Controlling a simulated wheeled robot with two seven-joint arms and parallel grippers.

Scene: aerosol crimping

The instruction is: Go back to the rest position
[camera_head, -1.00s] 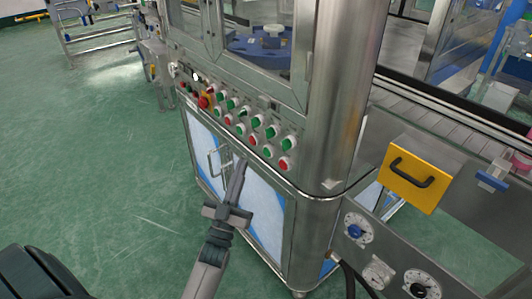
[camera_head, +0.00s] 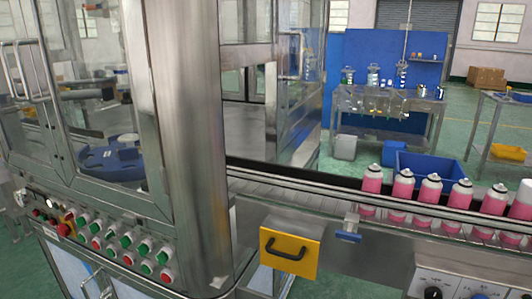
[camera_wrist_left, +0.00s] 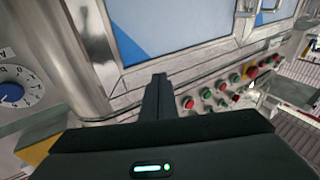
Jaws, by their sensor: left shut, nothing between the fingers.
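My left gripper (camera_wrist_left: 160,78) shows only in the left wrist view. Its dark fingers are together with nothing between them. They point at the steel machine's front, near the edge below a white and blue door panel (camera_wrist_left: 170,25). The row of red and green buttons (camera_wrist_left: 215,95) lies to the right of the fingers in that view. In the head view the button panel (camera_head: 115,240) is at the lower left, and neither gripper is in view there.
A conveyor with several pink cans (camera_head: 430,190) runs to the right. A yellow plate with a black handle (camera_head: 290,252) sticks out at the front. A blue crate (camera_head: 425,168) stands behind the conveyor. A workbench (camera_head: 385,100) with bottles stands at the back.

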